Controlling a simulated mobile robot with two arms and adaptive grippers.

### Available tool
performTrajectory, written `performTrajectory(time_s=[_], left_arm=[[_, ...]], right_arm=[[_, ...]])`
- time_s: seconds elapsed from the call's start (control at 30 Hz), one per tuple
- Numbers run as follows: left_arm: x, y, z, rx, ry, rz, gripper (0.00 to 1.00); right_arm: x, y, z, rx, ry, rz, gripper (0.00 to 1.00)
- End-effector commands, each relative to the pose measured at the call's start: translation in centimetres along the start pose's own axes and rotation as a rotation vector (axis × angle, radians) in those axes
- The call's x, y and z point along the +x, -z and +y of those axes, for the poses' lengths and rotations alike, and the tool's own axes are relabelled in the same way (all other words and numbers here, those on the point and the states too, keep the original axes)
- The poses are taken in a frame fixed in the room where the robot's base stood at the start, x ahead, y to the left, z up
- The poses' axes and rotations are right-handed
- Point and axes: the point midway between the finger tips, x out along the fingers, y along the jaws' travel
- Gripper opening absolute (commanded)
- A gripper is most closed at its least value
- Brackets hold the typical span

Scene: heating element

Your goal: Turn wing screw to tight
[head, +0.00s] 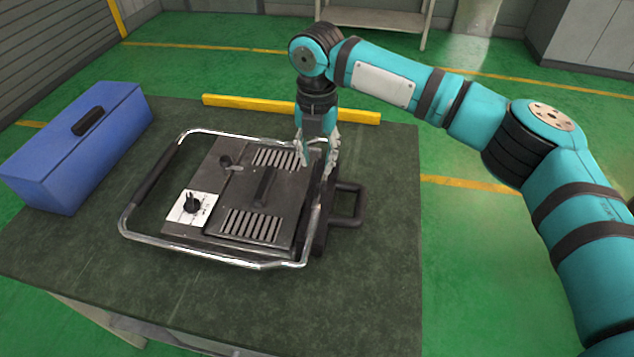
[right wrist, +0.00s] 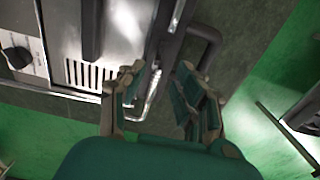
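The heating element (head: 270,190) is a dark metal unit with slotted vents and a chrome tube frame, lying on the table. A black knob (head: 192,203) sits on a white plate at its left front; the knob also shows in the right wrist view (right wrist: 17,56). A small dark winged piece (head: 229,162) near the back may be the wing screw; I cannot tell for sure. My right gripper (head: 317,162) points down over the unit's right edge, beside the chrome frame. In the right wrist view its fingers (right wrist: 157,90) are apart with nothing clearly held. My left gripper is out of view.
The dark table (head: 370,290) is clear in front of the unit. A blue toolbox (head: 75,150) stands at the left. A black loop handle (head: 347,204) sticks out at the unit's right. A yellow bar (head: 235,104) lies behind it.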

Motion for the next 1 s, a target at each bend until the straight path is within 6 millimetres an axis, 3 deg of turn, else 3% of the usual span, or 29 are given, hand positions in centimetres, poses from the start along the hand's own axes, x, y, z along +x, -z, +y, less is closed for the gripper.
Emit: performTrajectory(time_s=[0.23,0.4,0.83,1.0], left_arm=[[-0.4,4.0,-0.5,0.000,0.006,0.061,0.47],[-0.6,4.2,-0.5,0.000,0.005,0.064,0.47],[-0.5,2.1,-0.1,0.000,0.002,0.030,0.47],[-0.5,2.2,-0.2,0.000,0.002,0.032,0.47]], right_arm=[[5.3,0.0,-0.1,0.002,0.002,0.002,0.33],[7.6,0.0,0.0,0.002,0.000,0.000,0.33],[8.8,0.0,0.0,0.001,-0.001,-0.001,0.33],[8.8,0.0,0.0,0.001,-0.001,-0.001,0.13]])
